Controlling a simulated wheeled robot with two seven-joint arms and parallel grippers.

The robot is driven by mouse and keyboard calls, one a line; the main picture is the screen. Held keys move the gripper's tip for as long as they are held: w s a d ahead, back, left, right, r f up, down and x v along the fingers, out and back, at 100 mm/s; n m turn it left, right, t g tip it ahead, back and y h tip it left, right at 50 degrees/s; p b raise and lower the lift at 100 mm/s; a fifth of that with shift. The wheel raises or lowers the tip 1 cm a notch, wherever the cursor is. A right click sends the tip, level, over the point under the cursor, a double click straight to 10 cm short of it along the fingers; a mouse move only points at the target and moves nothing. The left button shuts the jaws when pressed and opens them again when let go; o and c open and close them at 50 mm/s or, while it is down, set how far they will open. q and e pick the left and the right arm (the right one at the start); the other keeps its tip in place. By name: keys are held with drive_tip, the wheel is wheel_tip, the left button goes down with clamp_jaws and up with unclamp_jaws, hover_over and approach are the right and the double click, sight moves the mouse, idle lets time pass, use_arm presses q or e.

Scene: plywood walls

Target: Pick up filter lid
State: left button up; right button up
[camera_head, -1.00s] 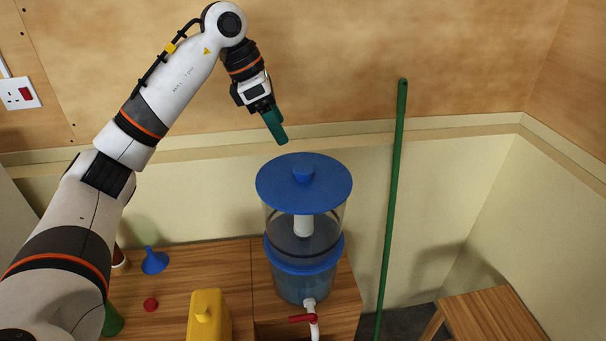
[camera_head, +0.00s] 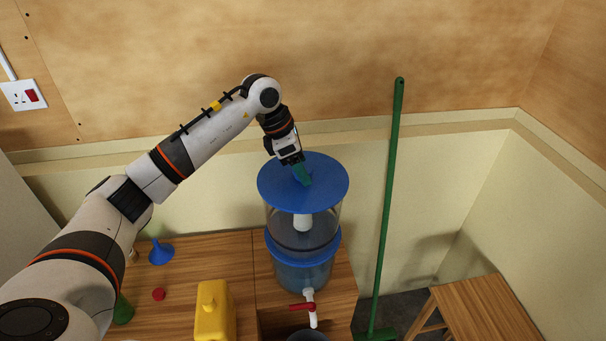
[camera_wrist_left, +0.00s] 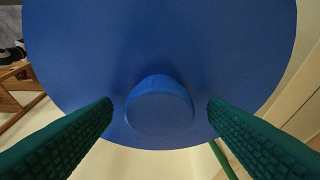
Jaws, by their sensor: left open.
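The filter lid (camera_head: 325,186) is a flat blue disc with a round blue knob. It sits on top of the clear water filter (camera_head: 320,226) on the wooden table. My left gripper (camera_head: 303,174) is at the knob, its green fingers pointing down. In the left wrist view the lid (camera_wrist_left: 210,50) fills most of the picture. The knob (camera_wrist_left: 160,105) lies between the two green fingers of my open left gripper (camera_wrist_left: 160,112), with a gap on each side. In the head view the gripper partly hides the knob. My right gripper is not in view.
A yellow jug (camera_head: 214,312), a blue funnel (camera_head: 161,253) and a small red cap (camera_head: 158,294) are on the table (camera_head: 235,262) left of the filter. A green-handled broom (camera_head: 390,190) leans against the wall at right. A wooden stool (camera_head: 480,310) stands at lower right.

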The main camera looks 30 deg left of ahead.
use_arm(q)
drive_tip(key=c, duration=1.1)
drive_tip(key=shift+c, duration=0.2)
drive_tip(key=shift+r, duration=0.15)
